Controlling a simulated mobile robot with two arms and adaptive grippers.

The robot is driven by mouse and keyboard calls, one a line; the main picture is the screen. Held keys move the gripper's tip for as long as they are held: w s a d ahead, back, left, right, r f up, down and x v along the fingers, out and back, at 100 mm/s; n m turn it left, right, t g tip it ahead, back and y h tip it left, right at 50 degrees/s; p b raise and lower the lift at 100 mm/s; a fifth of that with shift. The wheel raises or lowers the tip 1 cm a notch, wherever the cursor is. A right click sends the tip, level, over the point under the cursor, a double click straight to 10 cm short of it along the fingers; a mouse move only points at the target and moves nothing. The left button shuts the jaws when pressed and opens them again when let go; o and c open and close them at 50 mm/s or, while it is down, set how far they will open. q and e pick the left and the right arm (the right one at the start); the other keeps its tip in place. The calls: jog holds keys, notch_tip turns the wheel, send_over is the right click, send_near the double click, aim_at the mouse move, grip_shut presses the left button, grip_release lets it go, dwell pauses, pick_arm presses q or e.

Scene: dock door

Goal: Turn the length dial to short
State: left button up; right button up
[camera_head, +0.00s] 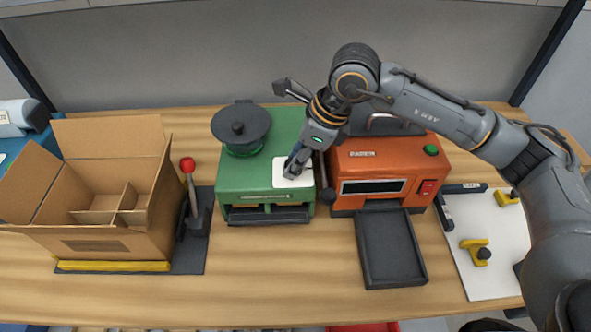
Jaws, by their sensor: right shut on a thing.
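A green machine (230,183) stands in the middle of the bench with a black reel (240,126) on its top left. A white panel (282,182) is on the right of its top. My right gripper (293,170) comes down from above right onto this white panel. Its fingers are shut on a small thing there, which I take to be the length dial. The dial is hidden by the fingers, so I cannot read its setting. My left gripper is not in view.
An orange machine (400,160) stands just right of the green one, with a dark tray (388,252) in front. An open cardboard box (110,235) and a red-knobbed lever (190,185) are at left. A white board (485,240) with yellow clamps lies at right.

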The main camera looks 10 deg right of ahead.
jog(key=n+g+b, duration=0.1)
jog(key=n+b, duration=0.1)
jog(key=n+g+b, duration=0.1)
jog(key=n+b, duration=0.2)
jog(key=shift+w+f+n, duration=0.2)
jog(key=shift+n, duration=0.1)
jog(key=n+g+b, duration=0.1)
jog(key=n+b, duration=0.1)
jog(key=n, duration=0.1)
jog(key=shift+w+r+g+b, duration=0.1)
jog(key=shift+g+b, duration=0.2)
jog(key=shift+n+g+b, duration=0.4)
jog(key=shift+n+b, duration=0.2)
jog(key=shift+n, duration=0.8)
jog(key=shift+n+h, duration=0.3)
jog(key=o, duration=1.2)
jog(key=shift+c, duration=0.2)
jog(key=shift+r, duration=0.1)
jog(key=shift+r, duration=0.1)
jog(key=v, duration=1.2)
